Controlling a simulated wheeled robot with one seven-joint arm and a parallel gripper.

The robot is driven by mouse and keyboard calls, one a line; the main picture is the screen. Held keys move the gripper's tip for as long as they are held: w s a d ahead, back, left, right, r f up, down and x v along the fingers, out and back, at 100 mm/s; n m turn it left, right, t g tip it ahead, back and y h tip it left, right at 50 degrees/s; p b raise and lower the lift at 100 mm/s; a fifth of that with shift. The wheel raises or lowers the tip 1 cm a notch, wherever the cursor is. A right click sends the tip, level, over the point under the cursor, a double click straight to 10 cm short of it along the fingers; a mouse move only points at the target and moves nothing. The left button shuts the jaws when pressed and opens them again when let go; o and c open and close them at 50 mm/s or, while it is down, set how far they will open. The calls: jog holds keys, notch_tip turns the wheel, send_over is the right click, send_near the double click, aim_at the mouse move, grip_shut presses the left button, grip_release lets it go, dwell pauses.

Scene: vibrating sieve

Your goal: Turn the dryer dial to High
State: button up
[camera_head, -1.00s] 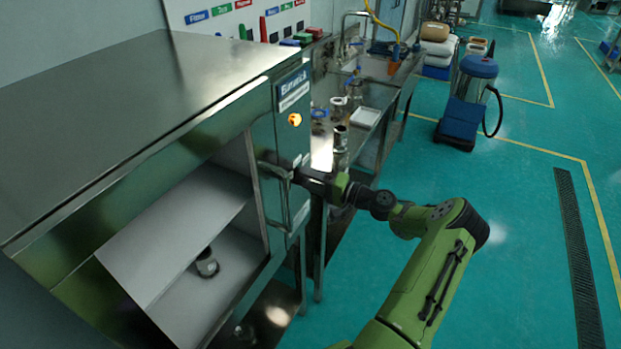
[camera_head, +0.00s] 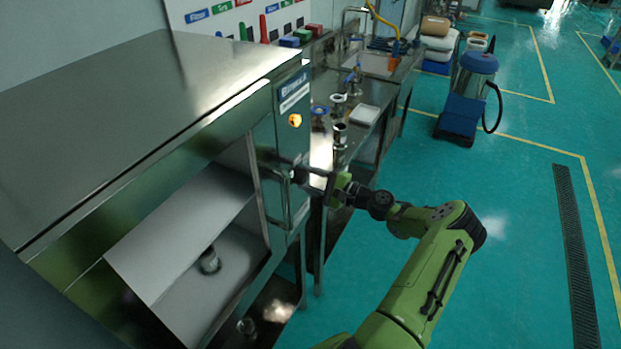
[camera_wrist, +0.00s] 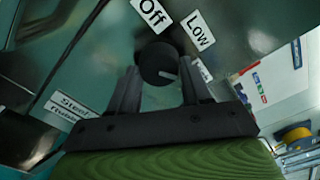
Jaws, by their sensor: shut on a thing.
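The dryer (camera_head: 130,110) is a steel cabinet on the left in the head view, with its front opening uncovered. Its black round dial (camera_wrist: 157,62) shows in the wrist view, below labels "Off" (camera_wrist: 152,14) and "Low" (camera_wrist: 198,30). The pale mark on the dial points to the right and slightly down. My gripper (camera_wrist: 156,82) is shut on the dial, one finger on each side of it. In the head view my gripper (camera_head: 308,180) is at the dryer's right front panel, and the dial is hidden there.
An orange light (camera_head: 295,120) and a handle (camera_head: 278,200) are on the dryer front near my gripper. A steel bench (camera_head: 345,155) with a white tray (camera_head: 364,116) and metal fittings stands behind. A blue vacuum (camera_head: 465,95) stands on open green floor.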

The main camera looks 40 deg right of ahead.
jog(key=shift+f, duration=0.1)
dwell(0.4)
jog(key=o, duration=1)
jog(key=shift+s, duration=0.1)
jog(key=b+v, duration=0.1)
jog(key=v, duration=1.4)
jog(key=shift+s+d+b, duration=0.1)
jog(key=shift+s+b, duration=0.2)
jog(key=shift+b, duration=0.05)
